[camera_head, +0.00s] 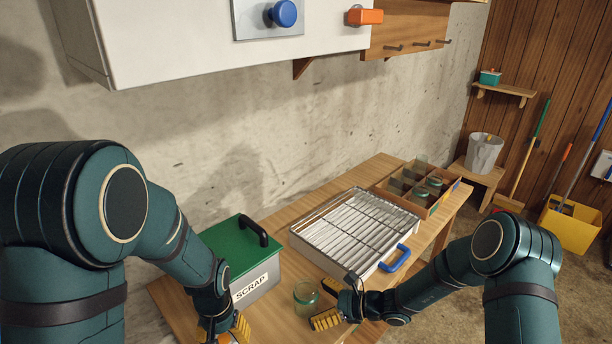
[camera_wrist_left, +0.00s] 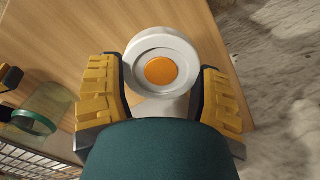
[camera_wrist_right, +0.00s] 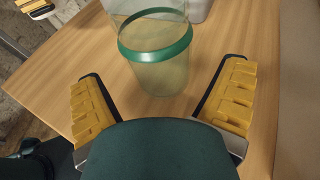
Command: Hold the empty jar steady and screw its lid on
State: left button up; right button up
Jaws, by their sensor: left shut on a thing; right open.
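The clear glass jar (camera_head: 306,299) with a green band stands on the wooden bench, in front of the SCRAP box; it looks empty. It also shows in the left wrist view (camera_wrist_left: 45,108) and the right wrist view (camera_wrist_right: 158,72). My right gripper (camera_head: 326,318) is open, at the jar's right in the head view. In the right wrist view the jar is centred just ahead of and between its fingers; contact cannot be told. My left gripper (camera_head: 228,332) is shut on a white round lid with an orange centre (camera_wrist_left: 161,66), left of the jar. The head view's lower edge partly cuts it off.
The grey SCRAP box (camera_head: 258,283) with a green lid stands behind the jar. A metal rack tray (camera_head: 310,243) with a blue handle is behind and right. A wooden crate (camera_head: 432,211) holding jars is at the bench's far end.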

aim_at(306, 298)
pick_arm(q)
jog(key=shift+f+b, duration=0.4)
jog(key=shift+f, duration=0.25)
pick_arm(e)
jog(key=shift+x, duration=1.25)
jog(key=c, duration=1.1)
pick_arm(q)
jog(key=w+d+r, duration=0.4)
jog(key=w+d, duration=0.3)
jog(key=w, duration=0.1)
jog(key=shift+d, duration=0.2)
jog(key=w+d+r, duration=0.1)
jog(key=d+r, duration=0.1)
jog(key=d, duration=0.1)
jog(key=w+d+r, duration=0.2)
jog(key=d, duration=0.2)
jog(key=w+d+r, duration=0.2)
jog(key=d, duration=0.1)
jog(key=shift+d+r, duration=0.1)
jog(key=shift+d, duration=0.25)
jog(key=shift+f, duration=2.15)
